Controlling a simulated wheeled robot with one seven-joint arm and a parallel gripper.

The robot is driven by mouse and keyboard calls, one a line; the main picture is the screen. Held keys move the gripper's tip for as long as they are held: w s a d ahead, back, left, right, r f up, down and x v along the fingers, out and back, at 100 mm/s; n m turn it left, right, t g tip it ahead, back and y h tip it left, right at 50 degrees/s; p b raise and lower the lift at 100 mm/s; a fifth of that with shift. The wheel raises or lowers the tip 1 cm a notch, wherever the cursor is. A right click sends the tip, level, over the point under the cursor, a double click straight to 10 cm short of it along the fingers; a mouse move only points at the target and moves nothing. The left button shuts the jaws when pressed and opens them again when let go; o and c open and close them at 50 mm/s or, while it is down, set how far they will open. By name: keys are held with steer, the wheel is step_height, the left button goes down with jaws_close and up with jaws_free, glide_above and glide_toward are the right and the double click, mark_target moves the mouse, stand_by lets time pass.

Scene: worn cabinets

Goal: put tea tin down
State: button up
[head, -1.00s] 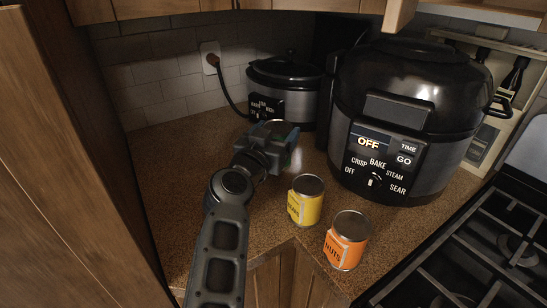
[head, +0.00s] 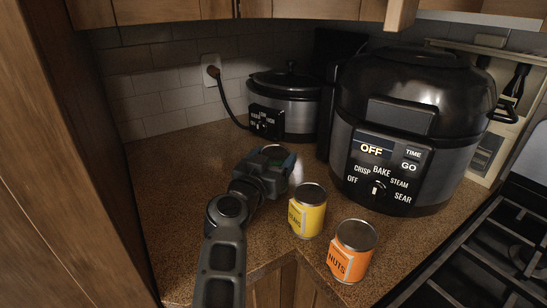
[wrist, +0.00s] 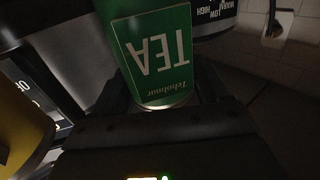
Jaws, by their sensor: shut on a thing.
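The green tea tin (wrist: 155,55) fills the upper middle of the wrist view, its "TEA" label upside down there. My gripper (head: 268,168) is shut on it, with the dark fingers on both sides of the tin in the wrist view. In the head view the gripper hides nearly all of the tin. It is over the counter (head: 190,160), left of the yellow can and in front of the slow cooker. I cannot tell whether the tin's base touches the counter.
A yellow can (head: 308,211) and an orange nuts can (head: 351,251) stand near the front edge. A large multicooker (head: 405,125) is at right, a slow cooker (head: 285,100) at the back, and a stove (head: 480,260) at far right. The counter at left is clear.

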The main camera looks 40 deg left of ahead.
steer(key=shift+f, duration=0.3)
steer(key=o, duration=1.3)
steer(key=shift+f, duration=0.15)
steer(key=shift+r, duration=0.5)
steer(key=p+v, duration=0.1)
steer(key=v, duration=0.5)
steer(key=p+v, duration=0.2)
steer(key=v, duration=0.4)
steer(key=shift+r+p, duration=0.25)
steer(key=shift+p, duration=0.05)
